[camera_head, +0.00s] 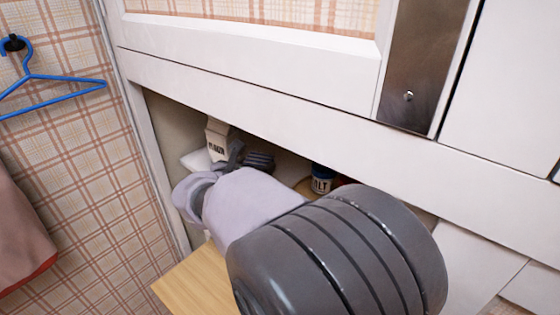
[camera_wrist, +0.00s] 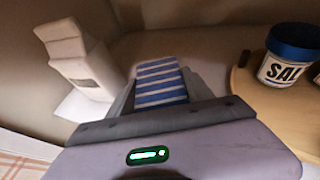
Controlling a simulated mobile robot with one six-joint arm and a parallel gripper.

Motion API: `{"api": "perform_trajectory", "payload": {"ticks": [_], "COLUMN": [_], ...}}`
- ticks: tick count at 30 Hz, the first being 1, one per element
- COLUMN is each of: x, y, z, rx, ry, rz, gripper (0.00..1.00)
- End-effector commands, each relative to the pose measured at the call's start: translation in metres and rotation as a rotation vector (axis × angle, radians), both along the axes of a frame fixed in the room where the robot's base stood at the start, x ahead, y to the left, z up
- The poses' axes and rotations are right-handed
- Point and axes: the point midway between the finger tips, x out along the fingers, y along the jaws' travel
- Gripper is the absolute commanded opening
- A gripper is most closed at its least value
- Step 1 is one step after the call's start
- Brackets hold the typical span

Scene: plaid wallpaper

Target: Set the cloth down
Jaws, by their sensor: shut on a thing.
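A blue-and-white striped cloth (camera_wrist: 160,82) shows in the wrist view between the dark fingers of my gripper (camera_wrist: 158,98). The fingers are shut on it. In the head view my gripper (camera_head: 243,160) reaches into a low recess under the white cabinet front. The cloth cannot be made out in that view. Whether its far end touches the surface below cannot be told.
A blue-lidded salt tub (camera_wrist: 287,58) stands at right on a round wooden board (camera_wrist: 250,92). The white beam (camera_head: 250,102) bounds the recess above.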

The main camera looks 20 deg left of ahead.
Motion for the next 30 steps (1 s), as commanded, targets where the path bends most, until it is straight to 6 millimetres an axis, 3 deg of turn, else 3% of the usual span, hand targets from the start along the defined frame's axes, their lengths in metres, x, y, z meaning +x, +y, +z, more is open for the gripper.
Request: {"api": "perform_trajectory", "payload": {"ticks": [1,4,14,15,18,28,30], "x": [0.000,-0.001,-0.001,-0.001,-0.001,-0.001,-0.011], "y": [0.000,0.000,0.000,0.000,0.000,0.000,0.000], "z": [-0.014,-0.031,-0.033,-0.033,-0.032,-0.026,-0.022], "rx": [-0.002,-0.002,-0.001,-0.001,-0.001,0.000,0.000], "ry": [0.002,0.001,0.001,0.001,0.001,0.001,0.001], "rz": [0.000,0.001,0.000,0.000,0.000,0.000,0.002], "gripper": [0.14,0.14,0.14,0.63,0.81,0.81,0.81]}}
